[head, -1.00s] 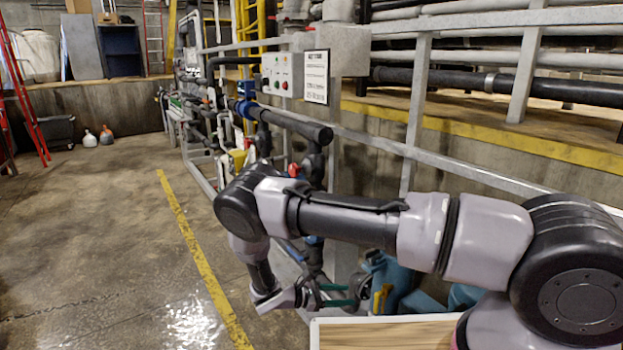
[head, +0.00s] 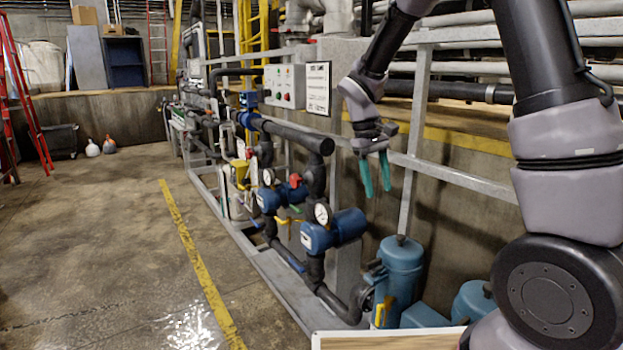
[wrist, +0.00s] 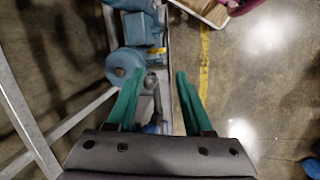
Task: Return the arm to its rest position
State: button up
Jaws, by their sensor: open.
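My gripper (head: 376,176) hangs in the upper middle of the head view, in front of the grey railing, with its green fingers pointing down. The fingers are apart and nothing is between them. My arm rises at the right and bends over at the top of the picture, partly out of frame. In the wrist view my gripper (wrist: 158,100) shows both green fingers spread, with the pipework and floor far below them.
Blue pumps (head: 335,230), a gauge and black pipes stand below and left of my gripper. A teal tank (head: 400,265) stands below it. The grey railing (head: 455,175) runs close behind. A control box (head: 285,86) is to the left. The floor left of the yellow line is clear.

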jog(key=s+d+r+m+t+y, duration=0.2)
jog(key=s+d+r+m+t, duration=0.2)
jog(key=s+r, duration=0.4)
jog(key=s+d+r+m+t+y, duration=0.2)
jog(key=s+d+r+m+t, duration=0.2)
jog(key=s+r, duration=0.5)
jog(key=shift+d+r+m+y, duration=0.3)
jog(key=shift+r+m, duration=0.1)
jog(key=shift+r, duration=0.65)
jog(key=shift+s, duration=0.1)
